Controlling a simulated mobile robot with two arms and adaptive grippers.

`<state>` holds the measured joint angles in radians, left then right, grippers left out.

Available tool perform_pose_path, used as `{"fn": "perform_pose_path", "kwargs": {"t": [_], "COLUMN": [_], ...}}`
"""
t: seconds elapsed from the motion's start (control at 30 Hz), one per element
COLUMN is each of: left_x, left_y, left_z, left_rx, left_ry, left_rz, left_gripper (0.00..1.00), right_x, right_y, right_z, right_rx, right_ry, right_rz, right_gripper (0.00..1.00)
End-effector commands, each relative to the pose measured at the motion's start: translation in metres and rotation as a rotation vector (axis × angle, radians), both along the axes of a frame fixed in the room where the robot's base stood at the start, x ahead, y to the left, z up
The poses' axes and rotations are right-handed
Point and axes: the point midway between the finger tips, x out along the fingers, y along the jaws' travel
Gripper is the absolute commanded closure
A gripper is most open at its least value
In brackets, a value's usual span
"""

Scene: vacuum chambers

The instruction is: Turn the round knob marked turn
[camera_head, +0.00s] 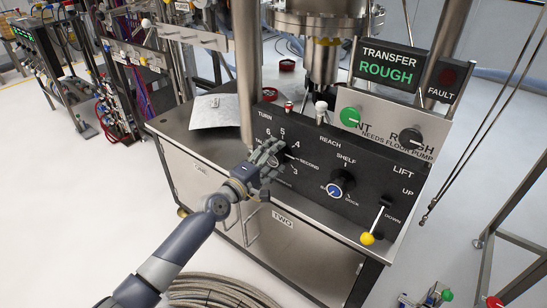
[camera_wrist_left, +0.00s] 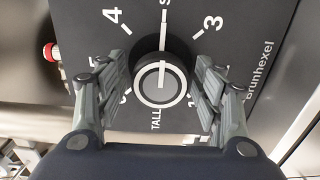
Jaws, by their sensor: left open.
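The round turn knob is dark with a pale front face and a white pointer line. It sits on the black panel (camera_head: 318,196) under the word TURN, with numbers around it. In the left wrist view the knob (camera_wrist_left: 160,82) is centred between the fingers, its pointer line up toward a label starting with S. My left gripper (camera_head: 272,152) is in front of the knob and hides most of it in the head view. In the left wrist view the gripper (camera_wrist_left: 160,88) is open, one finger on each side of the knob, with dark panel showing between. My right gripper is not in view.
A green knob (camera_head: 350,117) and a black knob (camera_head: 410,137) sit above. A metal post (camera_head: 246,70) rises just behind the gripper.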

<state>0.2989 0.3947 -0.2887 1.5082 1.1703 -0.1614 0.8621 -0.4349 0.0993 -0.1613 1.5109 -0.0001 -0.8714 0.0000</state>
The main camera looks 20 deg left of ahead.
Motion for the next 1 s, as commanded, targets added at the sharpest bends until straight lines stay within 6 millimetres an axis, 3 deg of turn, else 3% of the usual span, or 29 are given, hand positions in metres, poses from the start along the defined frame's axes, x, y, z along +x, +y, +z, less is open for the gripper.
{"fn": "perform_pose_path", "kwargs": {"t": [0.27, 0.7, 1.0], "left_x": [-0.015, -0.089, -0.112], "left_y": [0.005, 0.032, 0.041], "left_z": [-0.002, -0.001, -0.001], "left_rx": [0.0, 0.002, 0.0], "left_ry": [0.001, 0.002, 0.001], "left_rz": [0.0, -0.001, 0.0], "left_gripper": [0.38, 0.38, 0.38], "right_x": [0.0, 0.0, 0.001], "right_y": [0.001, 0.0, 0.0], "right_z": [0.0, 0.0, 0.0], "right_rx": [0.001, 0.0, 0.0], "right_ry": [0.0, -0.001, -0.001], "right_rz": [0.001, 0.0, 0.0], "right_gripper": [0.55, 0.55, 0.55]}}
